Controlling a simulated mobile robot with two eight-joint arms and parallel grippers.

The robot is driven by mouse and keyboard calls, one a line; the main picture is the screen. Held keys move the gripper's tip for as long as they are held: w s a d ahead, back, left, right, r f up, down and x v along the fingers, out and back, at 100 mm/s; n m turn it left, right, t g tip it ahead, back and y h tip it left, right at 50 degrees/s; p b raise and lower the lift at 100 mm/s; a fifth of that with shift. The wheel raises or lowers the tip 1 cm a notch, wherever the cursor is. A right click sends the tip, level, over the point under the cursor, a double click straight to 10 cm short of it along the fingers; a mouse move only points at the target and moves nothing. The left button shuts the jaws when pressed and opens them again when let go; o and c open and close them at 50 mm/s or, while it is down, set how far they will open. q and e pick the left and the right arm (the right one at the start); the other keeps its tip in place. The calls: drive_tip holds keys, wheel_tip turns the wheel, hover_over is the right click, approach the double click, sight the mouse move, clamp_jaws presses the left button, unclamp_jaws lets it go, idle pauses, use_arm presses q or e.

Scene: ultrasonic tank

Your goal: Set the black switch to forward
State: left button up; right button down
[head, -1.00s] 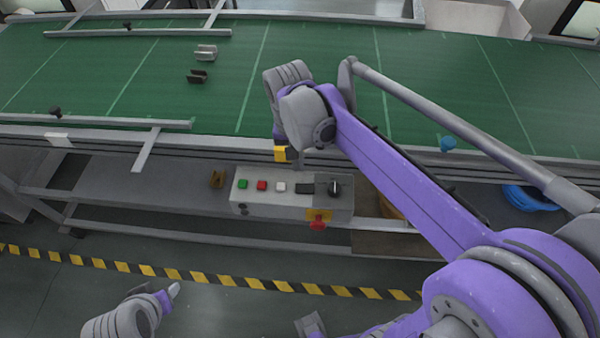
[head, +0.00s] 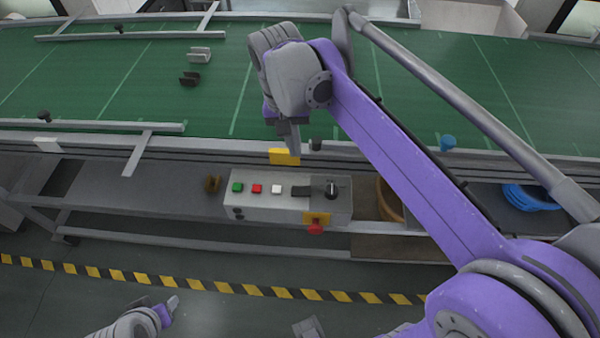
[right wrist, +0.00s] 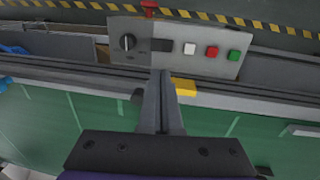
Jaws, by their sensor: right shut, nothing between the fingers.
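The black switch (head: 331,189) is a round knob on the right end of the grey control box (head: 262,209). It also shows in the right wrist view (right wrist: 127,42), on the box's left part. Its exact setting is too small to read. My right gripper (head: 295,151) is shut and empty, above and behind the box near the conveyor's front edge, apart from the switch. Its closed fingers (right wrist: 160,75) point towards the box in the right wrist view. My left gripper (head: 172,304) is low at the left, far from the box; its jaws are unclear.
Green (head: 238,188), red (head: 257,189) and white (head: 277,189) buttons sit left of the switch. A red emergency knob (head: 316,229) sticks out from the box's front. Behind is the green conveyor (head: 215,105) with two small brackets. A yellow block (head: 284,157) is near my right fingers.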

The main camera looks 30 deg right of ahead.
sight(306, 190)
use_arm(q)
drive_tip(key=shift+s+f+b, duration=0.25)
drive_tip(key=shift+f+b, duration=0.3)
drive_tip(key=shift+f, duration=0.6)
use_arm(e)
drive_tip(key=shift+s+d+r, duration=0.1)
drive_tip(key=shift+d+r, duration=0.05)
drive_tip(key=shift+d, duration=0.05)
drive_tip(key=f, duration=0.4)
drive_tip(key=d+f+b, duration=0.1)
drive_tip(key=f, duration=0.4)
drive_tip(key=s+f, duration=0.1)
drive_tip(key=f, duration=0.3)
drive_tip(key=shift+d+f, duration=0.3)
drive_tip(key=shift+f, duration=0.1)
use_arm(q)
drive_tip(key=shift+s+f, duration=0.2)
drive_tip(key=shift+f, duration=0.5)
use_arm(e)
drive_tip(key=shift+s+f, duration=0.2)
drive_tip(key=shift+f, duration=0.15)
